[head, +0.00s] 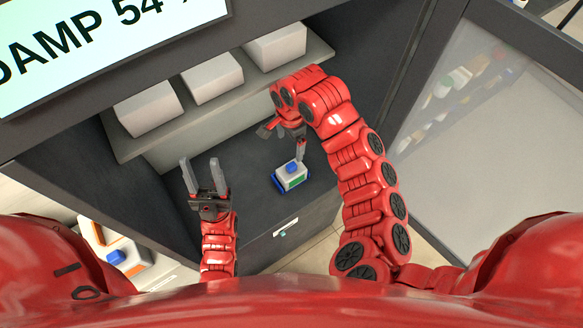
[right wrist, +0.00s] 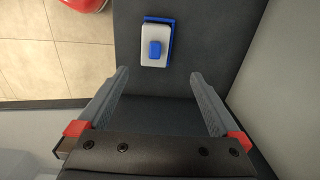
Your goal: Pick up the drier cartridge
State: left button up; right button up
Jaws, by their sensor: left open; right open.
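The drier cartridge (head: 291,175), a small white block with a blue knob on top and a green patch on its side, sits in a blue holder on the dark cabinet floor. In the right wrist view the cartridge (right wrist: 154,57) lies beyond the fingertips, a little left of centre between them. My right gripper (head: 284,142) reaches in from the right above and behind the cartridge, open and empty. It also shows in the right wrist view (right wrist: 160,80), its fingers wide apart. My left gripper (head: 199,164) is open and empty, fingers up, left of the cartridge.
Three pale boxes (head: 212,78) stand on a shelf (head: 160,140) at the back. A glass door (head: 480,130) stands open at the right. A screen (head: 90,40) reading "DAMP 54" is at upper left. A white and orange unit with a blue knob (head: 115,257) is at lower left.

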aim_at(291, 166)
jog(key=f+b, duration=0.1)
jog(key=f, duration=0.2)
jog(key=f+b, duration=0.2)
jog(key=f, duration=0.1)
jog(key=f+b, duration=0.2)
jog(key=f, duration=0.2)
jog(key=shift+s, duration=0.4)
jog(key=shift+d+f, duration=0.1)
jog(key=shift+f, duration=1.05)
jog(key=shift+w+d+f+p, duration=0.15)
jog(key=shift+f+p, duration=0.35)
jog(key=shift+f, duration=1.75)
jog(key=c, duration=1.5)
jog(key=shift+r, duration=0.15)
